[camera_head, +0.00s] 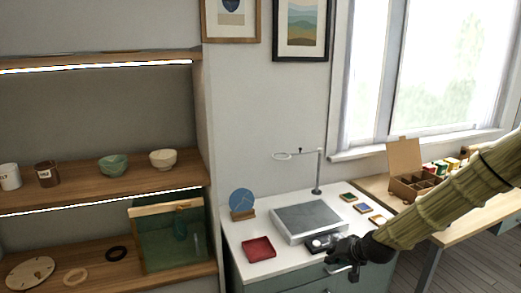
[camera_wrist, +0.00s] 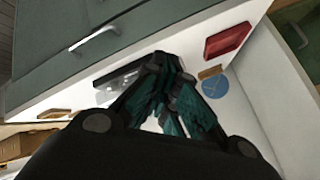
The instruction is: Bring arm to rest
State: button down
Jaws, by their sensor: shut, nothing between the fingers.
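My arm (camera_head: 440,208) reaches in from the right in the head view, in a ribbed olive sleeve. My gripper (camera_head: 338,272) is dark and hangs at the front edge of the white worktop (camera_head: 240,232), near a drawer handle. In the wrist view my gripper (camera_wrist: 168,62) has its fingers together with nothing between them. The fingers are dark with teal parts. Whether they touch the worktop or cabinet, I cannot tell.
On the worktop are a red tray (camera_head: 258,249), a grey slab (camera_head: 308,222), a blue disc on a stand (camera_head: 242,203), a small dark device (camera_head: 322,243) and a lamp stand (camera_head: 318,175). Shelves with bowls stand left. A wooden desk (camera_head: 460,222) with an open box (camera_head: 405,170) stands right.

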jog(key=s+a+f+n+g+h, duration=0.1)
jog(key=s+a+f+g+h, duration=0.2)
jog(key=s+f, duration=1.7)
jog(key=s+d+f+n+g, duration=0.1)
jog(key=s+f, duration=0.3)
jog(key=s, duration=0.9)
jog(key=s+d+f+n+g, duration=0.1)
jog(key=s+f+g, duration=0.2)
jog(key=s, duration=1)
notch_tip(320, 180, down, 2)
jog(key=shift+f+g+h, duration=0.1)
jog(key=shift+g+h, duration=0.3)
